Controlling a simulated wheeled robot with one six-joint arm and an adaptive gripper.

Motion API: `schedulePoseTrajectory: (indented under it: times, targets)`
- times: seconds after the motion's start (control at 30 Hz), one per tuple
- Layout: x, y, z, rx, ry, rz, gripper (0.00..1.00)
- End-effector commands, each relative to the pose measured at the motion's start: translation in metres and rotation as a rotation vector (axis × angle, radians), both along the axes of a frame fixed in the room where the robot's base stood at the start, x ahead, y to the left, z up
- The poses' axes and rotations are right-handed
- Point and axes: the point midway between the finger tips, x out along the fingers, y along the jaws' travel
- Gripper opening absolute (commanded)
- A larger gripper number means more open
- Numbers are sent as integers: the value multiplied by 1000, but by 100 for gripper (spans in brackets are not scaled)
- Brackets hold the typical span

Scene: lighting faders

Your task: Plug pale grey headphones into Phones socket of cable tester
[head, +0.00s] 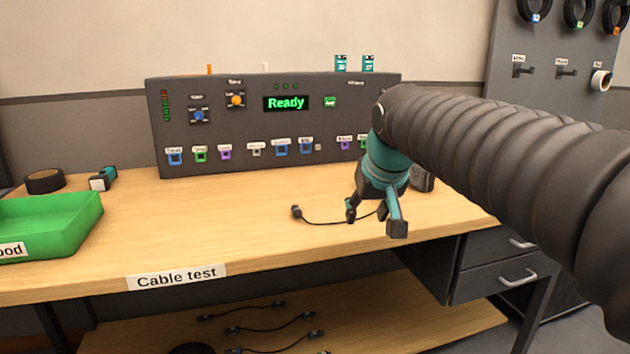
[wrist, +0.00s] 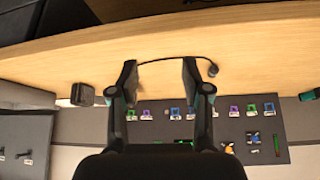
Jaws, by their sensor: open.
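The dark cable tester (head: 290,131) stands at the back of the bench with a green "Ready" display (head: 286,103). A row of coloured sockets runs along its lower front; their labels are too small to tell which is Phones. A thin dark cable (head: 330,223) lies on the bench, its dark plug-like end (head: 296,211) to the left. My gripper (head: 374,222) is open above the bench, in front of the tester's right part. In the wrist view the cable (wrist: 165,59) passes across the gap between my open fingers (wrist: 160,74). I cannot make out any pale grey headphones.
A green tray (head: 75,232), a black tape roll (head: 45,181) and a small teal-and-black item (head: 103,179) are at the left. A dark block (head: 423,179) is partly behind my arm. Several cables lie on the lower shelf (head: 400,326).

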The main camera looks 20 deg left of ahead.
Motion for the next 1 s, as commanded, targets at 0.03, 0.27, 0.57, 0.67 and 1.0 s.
schedulePoseTrajectory:
  times: [0.03, 0.27, 0.57, 0.67, 1.0]
  targets:
    - [12, 26, 5, 1, -3, 32, 48]
    - [39, 107, 18, 12, -20, 120, 48]
    - [48, 135, 14, 16, -26, 145, 48]
    - [52, 137, 5, 16, -26, 145, 48]
    - [73, 149, -29, 15, -25, 145, 48]
